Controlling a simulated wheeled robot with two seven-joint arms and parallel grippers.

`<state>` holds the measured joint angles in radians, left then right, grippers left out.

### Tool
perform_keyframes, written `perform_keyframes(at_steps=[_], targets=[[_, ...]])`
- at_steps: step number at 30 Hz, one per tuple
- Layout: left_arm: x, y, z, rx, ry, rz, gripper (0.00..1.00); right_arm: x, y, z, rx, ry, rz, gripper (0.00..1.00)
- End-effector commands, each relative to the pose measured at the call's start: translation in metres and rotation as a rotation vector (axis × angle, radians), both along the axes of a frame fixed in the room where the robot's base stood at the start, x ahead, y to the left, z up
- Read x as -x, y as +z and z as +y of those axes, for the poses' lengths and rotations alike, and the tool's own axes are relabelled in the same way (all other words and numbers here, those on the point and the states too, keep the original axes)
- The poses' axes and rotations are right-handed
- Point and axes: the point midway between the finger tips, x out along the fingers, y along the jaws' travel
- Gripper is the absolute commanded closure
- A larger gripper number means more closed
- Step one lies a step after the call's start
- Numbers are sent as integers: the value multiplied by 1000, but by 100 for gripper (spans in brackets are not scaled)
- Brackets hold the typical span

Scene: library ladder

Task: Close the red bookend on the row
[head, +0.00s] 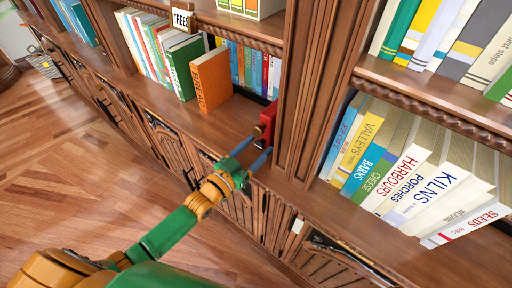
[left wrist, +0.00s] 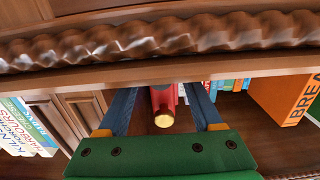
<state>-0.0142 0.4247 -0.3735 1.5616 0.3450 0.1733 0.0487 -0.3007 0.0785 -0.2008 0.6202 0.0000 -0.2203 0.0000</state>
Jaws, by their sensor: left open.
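The red bookend (head: 268,122) stands on the lower-left shelf, against the upright at the right end of its bay. Its round gold knob faces out in the left wrist view (left wrist: 163,121). My left gripper (head: 261,147) is open, with its blue fingers reaching toward the bookend. In the left wrist view the bookend shows between the two fingers, with a gap on each side; I cannot tell whether they touch it. The row of books (head: 150,48) ends in an orange book (head: 211,79), left of the bookend. My right gripper is not in view.
Bare shelf lies between the orange book and the bookend, with more books (head: 246,68) behind. A wooden upright (head: 308,85) separates this bay from the right bay's leaning books (head: 398,170). A carved shelf edge (left wrist: 160,40) crosses close in the left wrist view.

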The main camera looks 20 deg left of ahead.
Motion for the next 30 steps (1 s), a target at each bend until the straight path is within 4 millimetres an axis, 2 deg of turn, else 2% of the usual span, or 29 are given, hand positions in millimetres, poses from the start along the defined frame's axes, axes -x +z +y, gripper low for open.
perform_keyframes(at_steps=[1,6,8,30], targets=[[0,0,0,0,0,0,39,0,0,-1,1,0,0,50],[0,0,0,0,0,0,84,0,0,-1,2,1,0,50],[0,0,0,0,0,0,100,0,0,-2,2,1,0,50],[0,0,0,0,0,1,100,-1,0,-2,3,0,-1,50]])
